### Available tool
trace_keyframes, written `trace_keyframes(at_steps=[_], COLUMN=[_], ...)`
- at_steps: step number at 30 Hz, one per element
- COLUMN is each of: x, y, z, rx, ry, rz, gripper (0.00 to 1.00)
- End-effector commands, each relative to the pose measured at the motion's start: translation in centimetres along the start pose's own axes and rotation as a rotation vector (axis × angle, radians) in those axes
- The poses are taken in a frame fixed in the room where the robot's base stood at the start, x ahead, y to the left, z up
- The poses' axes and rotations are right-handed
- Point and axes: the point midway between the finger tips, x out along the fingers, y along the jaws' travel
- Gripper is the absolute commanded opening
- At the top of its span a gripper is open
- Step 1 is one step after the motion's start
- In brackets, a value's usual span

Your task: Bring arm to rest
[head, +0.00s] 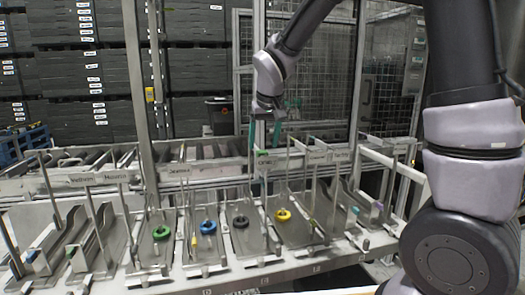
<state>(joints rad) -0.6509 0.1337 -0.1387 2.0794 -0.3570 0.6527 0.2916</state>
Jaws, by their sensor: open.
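My arm (470,130) rises at the right, runs up out of the top of the head view and comes back down towards the centre. My gripper (265,138) hangs at its end, pointing down, with two teal fingers apart. I see nothing between the fingers. It is above the back part of a metal rack (225,268) and looks clear of it, though the exact gap is hard to judge.
The rack has upright rods and slanted plates, with a green ring (161,233), a blue ring (208,227), a black ring (240,221) and a yellow ring (282,215). Metal posts (140,100) and mesh fencing (325,70) stand behind. Dark stacked crates (65,70) fill the back left.

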Motion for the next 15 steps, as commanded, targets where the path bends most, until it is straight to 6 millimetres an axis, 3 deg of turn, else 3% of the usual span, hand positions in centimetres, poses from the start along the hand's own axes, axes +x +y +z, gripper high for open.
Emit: trace_keyframes(at_steps=[6,11,15], x=[-4.2,-5.9,-7.6], y=[0.0,0.0,1.8], z=[0.0,0.0,0.6], rx=[0.000,0.000,0.041], ry=[0.002,0.002,0.007], rz=[-0.001,0.000,-0.009], gripper=[0.74,0.74,0.74])
